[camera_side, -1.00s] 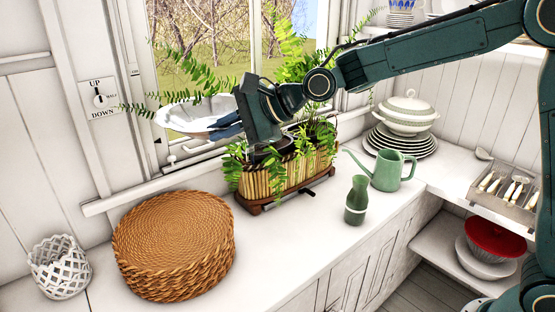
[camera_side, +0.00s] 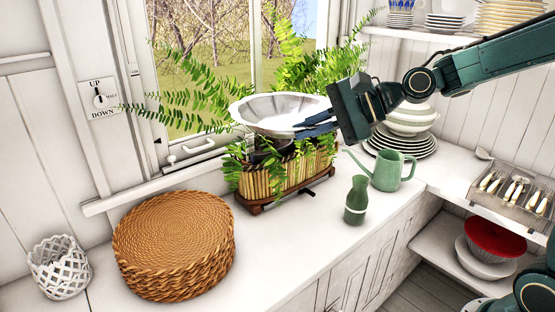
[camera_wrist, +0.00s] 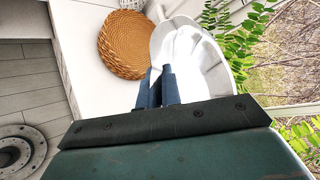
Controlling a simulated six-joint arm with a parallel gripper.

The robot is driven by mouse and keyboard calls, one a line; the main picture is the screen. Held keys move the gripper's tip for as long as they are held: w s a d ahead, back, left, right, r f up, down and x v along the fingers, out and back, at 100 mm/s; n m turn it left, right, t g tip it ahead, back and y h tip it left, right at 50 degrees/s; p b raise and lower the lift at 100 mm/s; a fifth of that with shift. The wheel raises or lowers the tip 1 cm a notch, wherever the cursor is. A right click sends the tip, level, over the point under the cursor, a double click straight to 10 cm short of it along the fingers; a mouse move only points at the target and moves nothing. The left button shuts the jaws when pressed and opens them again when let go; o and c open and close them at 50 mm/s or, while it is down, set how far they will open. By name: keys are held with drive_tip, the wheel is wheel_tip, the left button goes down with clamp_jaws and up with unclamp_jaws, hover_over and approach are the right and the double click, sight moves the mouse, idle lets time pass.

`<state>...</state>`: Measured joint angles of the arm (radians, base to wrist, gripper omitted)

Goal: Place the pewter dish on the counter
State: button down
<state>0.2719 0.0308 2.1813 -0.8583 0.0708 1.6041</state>
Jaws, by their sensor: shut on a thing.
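The pewter dish (camera_side: 272,110) is a pale silver, fluted oval bowl. My gripper (camera_side: 306,128) is shut on its right rim in the side view and holds it up in the air, in front of the window and over the planter. In the wrist view the dish (camera_wrist: 196,52) extends beyond the blue fingers of my gripper (camera_wrist: 158,75). The white counter (camera_side: 262,245) runs below along the window wall, and it also shows in the wrist view (camera_wrist: 90,60).
A fern planter (camera_side: 268,182) stands below the dish. A round wicker basket (camera_side: 175,240), white lattice cup (camera_side: 59,268), green vase (camera_side: 357,200) and green watering can (camera_side: 388,172) stand on the counter. Bare counter lies between basket and vase.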

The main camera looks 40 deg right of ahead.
hover_over(300, 268)
wheel_tip(300, 268, down, 14)
drive_tip(key=shift+f, duration=0.2)
idle(0.3)
drive_tip(key=shift+f, duration=0.15)
drive_tip(key=shift+w+f, duration=0.1)
drive_tip(key=shift+f, duration=7.95)
drive_tip(key=shift+f, duration=0.15)
drive_tip(key=shift+f, duration=1.65)
drive_tip(key=shift+f, duration=0.1)
drive_tip(key=c, duration=1.6)
unclamp_jaws()
